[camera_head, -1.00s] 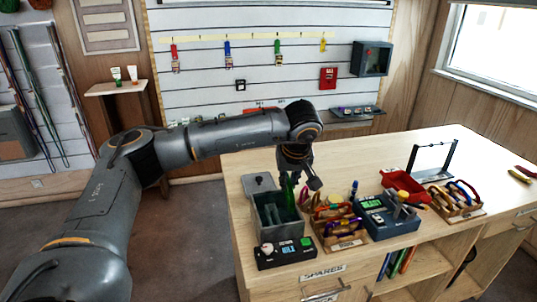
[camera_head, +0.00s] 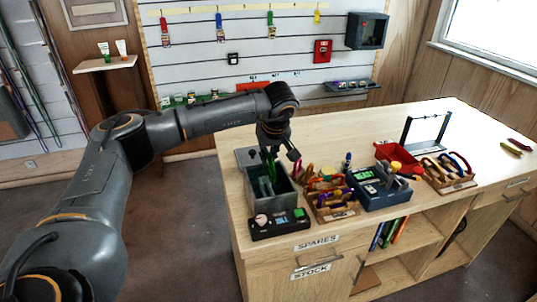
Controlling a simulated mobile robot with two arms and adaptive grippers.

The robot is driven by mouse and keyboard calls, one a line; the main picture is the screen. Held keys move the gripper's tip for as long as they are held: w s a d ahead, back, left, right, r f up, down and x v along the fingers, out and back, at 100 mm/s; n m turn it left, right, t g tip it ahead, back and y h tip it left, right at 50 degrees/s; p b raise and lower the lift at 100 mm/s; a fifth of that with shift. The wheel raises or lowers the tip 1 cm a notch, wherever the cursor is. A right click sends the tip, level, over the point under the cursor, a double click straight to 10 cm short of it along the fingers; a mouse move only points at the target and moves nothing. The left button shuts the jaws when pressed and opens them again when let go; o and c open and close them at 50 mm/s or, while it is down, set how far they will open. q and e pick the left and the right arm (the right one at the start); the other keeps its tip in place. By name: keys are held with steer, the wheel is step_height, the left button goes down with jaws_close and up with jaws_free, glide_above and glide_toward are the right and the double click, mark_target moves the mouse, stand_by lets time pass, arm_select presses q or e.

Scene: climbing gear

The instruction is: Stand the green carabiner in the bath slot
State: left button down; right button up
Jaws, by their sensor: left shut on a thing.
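My left gripper (camera_head: 277,150) is above the grey bath (camera_head: 283,199) near the left front corner of the bench. It is shut on the green carabiner (camera_head: 269,171), which hangs upright below the fingers. The carabiner's lower part is at the bath's opening; I cannot tell whether it touches the slot. The slot itself is too small to make out behind the walls. My right gripper does not show.
A black control panel (camera_head: 279,224) sits at the bath's front. A wooden tray (camera_head: 335,212) of carabiners and a blue-grey device (camera_head: 379,194) stand close on the right. A red bin (camera_head: 398,156) and a black stand (camera_head: 424,132) are farther back. The bench's right front is clear.

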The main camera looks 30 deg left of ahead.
mark_target(269, 171)
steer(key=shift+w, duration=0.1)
arm_select(q)
steer(key=shift+d+r, duration=0.1)
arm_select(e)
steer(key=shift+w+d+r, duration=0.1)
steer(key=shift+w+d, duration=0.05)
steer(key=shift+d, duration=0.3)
arm_select(q)
steer(key=shift+f, duration=0.2)
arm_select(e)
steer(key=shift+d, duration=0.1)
arm_select(q)
steer(key=shift+f+b, duration=1.05)
steer(key=shift+f, duration=0.6)
steer(key=shift+f+b, duration=0.75)
steer(key=shift+f, duration=0.65)
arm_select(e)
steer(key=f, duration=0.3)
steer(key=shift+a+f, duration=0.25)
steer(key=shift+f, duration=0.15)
arm_select(q)
steer(key=shift+f, duration=0.1)
steer(key=shift+f+b, duration=0.8)
steer(key=shift+f, duration=0.35)
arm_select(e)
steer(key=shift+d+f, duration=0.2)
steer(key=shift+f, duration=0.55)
